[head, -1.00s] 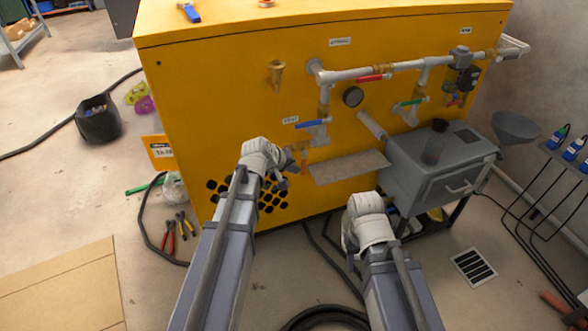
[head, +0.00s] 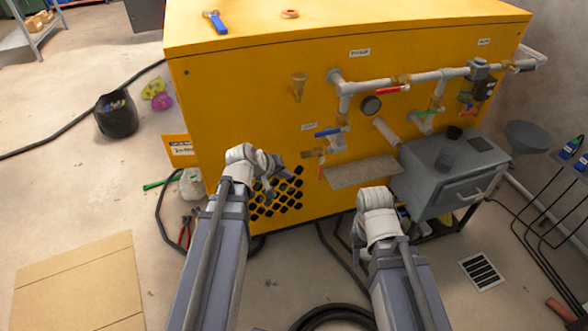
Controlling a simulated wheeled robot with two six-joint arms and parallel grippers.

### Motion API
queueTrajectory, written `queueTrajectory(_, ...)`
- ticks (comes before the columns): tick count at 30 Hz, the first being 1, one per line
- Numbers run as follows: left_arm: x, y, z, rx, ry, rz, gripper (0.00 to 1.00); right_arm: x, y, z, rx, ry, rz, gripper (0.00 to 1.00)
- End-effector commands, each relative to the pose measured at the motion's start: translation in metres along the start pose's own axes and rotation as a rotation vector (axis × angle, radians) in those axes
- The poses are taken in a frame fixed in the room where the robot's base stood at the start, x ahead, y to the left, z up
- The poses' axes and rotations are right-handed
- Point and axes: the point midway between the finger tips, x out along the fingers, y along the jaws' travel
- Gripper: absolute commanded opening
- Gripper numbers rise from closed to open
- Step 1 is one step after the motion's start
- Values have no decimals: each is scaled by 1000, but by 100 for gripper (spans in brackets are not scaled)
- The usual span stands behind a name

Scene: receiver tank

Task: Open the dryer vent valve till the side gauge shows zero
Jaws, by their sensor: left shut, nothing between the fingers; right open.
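The yellow dryer cabinet (head: 230,90) carries a grey pipe run with several valves. A blue-handled valve (head: 329,132) sits beside a small label (head: 308,126) too small to read. Just below it is a brass outlet valve (head: 314,153) with a small red handle (head: 321,171) hanging down. A round dark gauge (head: 371,104) is on the cabinet side; its needle cannot be read. My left gripper (head: 281,175) is shut and empty, left of and below the brass valve, apart from it. My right gripper (head: 356,238) is open, low in front of the cabinet; its fingers are mostly hidden.
Red-handled (head: 388,90) and green-handled (head: 424,112) valves are further right. A sloping grey plate (head: 362,172) juts out below the valves. A grey box (head: 455,170) stands at the right. Hoses (head: 330,318) lie on the floor near a drain grate (head: 481,271). Cardboard (head: 80,285) lies at left.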

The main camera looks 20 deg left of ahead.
Motion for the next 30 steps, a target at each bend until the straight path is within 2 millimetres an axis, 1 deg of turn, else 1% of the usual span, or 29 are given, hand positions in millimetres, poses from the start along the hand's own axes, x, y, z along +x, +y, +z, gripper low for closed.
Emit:
queueTrajectory(1,-10,1,0,-1,1,0,0,-8,1,0,0,0,-1,50)
queueTrajectory(3,-15,-1,0,0,1,0,0,-11,1,1,0,0,-1,50)
queueTrajectory(6,-20,-2,0,-1,0,1,0,-13,1,1,0,0,-1,50)
queueTrajectory(11,-21,-3,1,0,0,1,0,-14,1,1,0,0,-2,50)
queueTrajectory(13,-23,2,0,14,0,-12,0,-20,2,1,0,0,-2,50)
queueTrajectory(16,-26,19,0,63,5,-64,0,-38,3,2,0,0,-2,50)
queueTrajectory(19,-27,29,0,104,18,-109,0,-47,4,3,0,0,-2,50)
queueTrajectory(22,-25,31,1,122,25,-128,0,-48,4,3,0,0,-2,50)
queueTrajectory(26,-21,28,1,121,26,-130,0,-43,4,2,0,0,-2,50)
queueTrajectory(30,-7,25,1,121,26,-129,0,-31,3,2,0,0,-2,50)
